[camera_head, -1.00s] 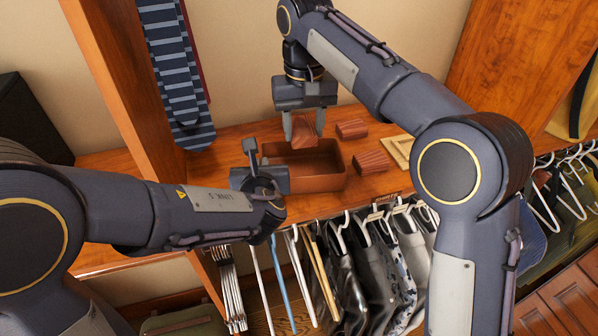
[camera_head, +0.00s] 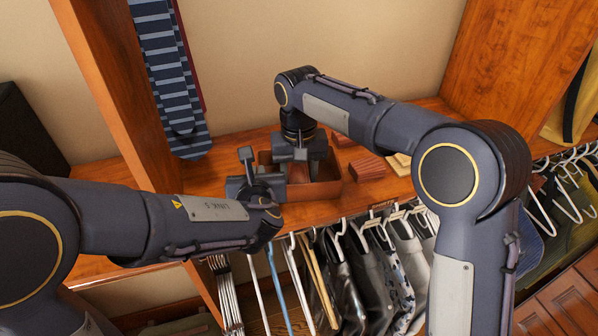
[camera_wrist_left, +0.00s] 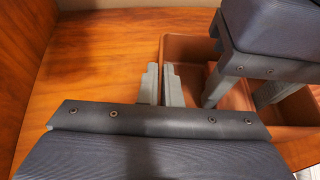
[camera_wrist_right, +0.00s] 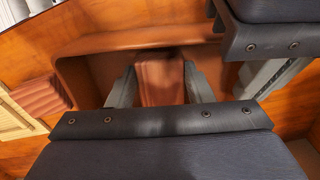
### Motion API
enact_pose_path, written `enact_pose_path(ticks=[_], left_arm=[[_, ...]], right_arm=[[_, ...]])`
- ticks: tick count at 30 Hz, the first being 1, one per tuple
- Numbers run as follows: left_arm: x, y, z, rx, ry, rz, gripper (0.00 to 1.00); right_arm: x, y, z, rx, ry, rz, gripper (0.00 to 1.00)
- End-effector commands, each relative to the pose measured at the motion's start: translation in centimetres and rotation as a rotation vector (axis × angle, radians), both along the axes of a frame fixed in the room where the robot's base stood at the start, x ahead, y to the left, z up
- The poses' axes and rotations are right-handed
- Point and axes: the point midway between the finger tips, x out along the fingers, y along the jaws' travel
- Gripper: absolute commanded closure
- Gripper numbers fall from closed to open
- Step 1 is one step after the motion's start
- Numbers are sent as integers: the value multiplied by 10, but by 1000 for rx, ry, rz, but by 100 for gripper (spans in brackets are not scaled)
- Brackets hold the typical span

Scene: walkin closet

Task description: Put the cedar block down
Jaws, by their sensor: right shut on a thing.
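The reddish-brown cedar block (camera_wrist_right: 160,82) is between the fingers of my right gripper (camera_wrist_right: 158,88), which is shut on it. In the head view my right gripper (camera_head: 300,175) is lowered into the brown open box (camera_head: 318,190) on the shelf. The block's underside is hidden, so I cannot tell whether it touches the box floor. My left gripper (camera_wrist_left: 160,85) is at the box's left wall, with a narrow gap between its fingers. It appears slightly open, and I cannot tell whether it touches the wall.
Another ridged block (camera_head: 367,168) lies on the shelf right of the box, with a further block (camera_head: 341,138) behind. A pale wooden frame (camera_head: 399,164) is farther right. Ties (camera_head: 172,85) hang at the left; clothes on hangers (camera_head: 375,260) hang below.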

Motion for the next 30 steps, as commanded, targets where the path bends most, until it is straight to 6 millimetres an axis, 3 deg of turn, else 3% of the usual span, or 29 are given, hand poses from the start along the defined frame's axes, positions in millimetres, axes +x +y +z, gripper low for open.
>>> enact_pose_path(ticks=[5,6,11,22,30], left_arm=[[0,0,0,0,-1,0,100],[0,0,0,0,-1,0,100],[0,0,0,0,-1,0,100],[0,0,0,0,-1,0,100],[0,0,0,0,-1,0,100]], right_arm=[[0,0,-3,0,1,0,80],[0,0,-3,0,1,0,51],[0,0,-3,0,0,0,32],[1,0,5,2,-3,1,32],[1,1,57,5,-5,1,32]])
